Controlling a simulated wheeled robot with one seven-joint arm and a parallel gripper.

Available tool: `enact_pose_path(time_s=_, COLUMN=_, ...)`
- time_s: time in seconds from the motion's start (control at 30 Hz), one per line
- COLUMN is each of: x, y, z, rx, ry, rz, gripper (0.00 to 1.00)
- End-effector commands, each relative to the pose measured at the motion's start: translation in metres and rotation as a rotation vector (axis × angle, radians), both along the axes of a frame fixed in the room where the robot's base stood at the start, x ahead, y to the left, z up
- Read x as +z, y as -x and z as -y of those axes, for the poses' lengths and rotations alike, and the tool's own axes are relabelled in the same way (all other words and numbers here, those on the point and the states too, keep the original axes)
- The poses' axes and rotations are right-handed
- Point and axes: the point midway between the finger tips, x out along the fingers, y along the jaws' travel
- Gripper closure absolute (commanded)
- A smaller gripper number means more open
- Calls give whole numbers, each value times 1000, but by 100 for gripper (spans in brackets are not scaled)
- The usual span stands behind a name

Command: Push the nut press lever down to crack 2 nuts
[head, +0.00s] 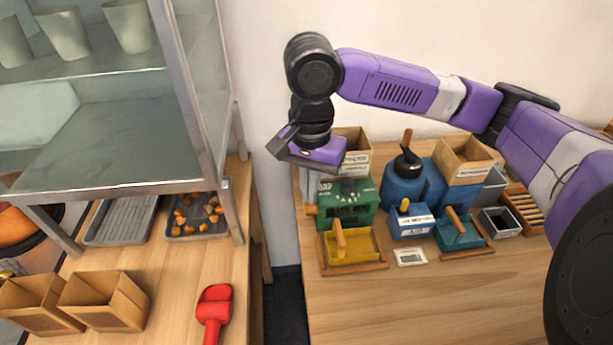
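Several devices with handles stand on the right table, and I cannot tell for sure which is the nut press. A blue device (402,190) has a black top and an upright wooden lever (407,138). A teal device (460,238) and a yellow tray-like device (352,254) each have a tilted wooden handle. A small blue box (411,226) has a yellow knob. No nuts can be made out at these devices.
Cardboard boxes (464,162) stand at the back of the right table, against the wall. Its front (430,305) is clear. On the left table are a tray of chestnuts (187,231), a red scoop (214,305) and wooden boxes (103,300). A gap separates the tables.

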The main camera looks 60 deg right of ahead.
Motion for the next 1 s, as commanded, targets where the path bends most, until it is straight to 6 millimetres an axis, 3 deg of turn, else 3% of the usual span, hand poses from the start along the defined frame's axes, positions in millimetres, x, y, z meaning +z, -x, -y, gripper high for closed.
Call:
enact_pose_path(time_s=0.37, x=-3, y=0, z=1, rx=-2, ry=2, rz=0, gripper=100)
enact_pose_path(time_s=0.7, x=-24, y=2, z=-2, rx=-2, ry=2, rz=-1, gripper=100)
enact_pose_path(time_s=1.0, x=-24, y=3, z=-2, rx=-1, ry=2, rz=-1, gripper=100)
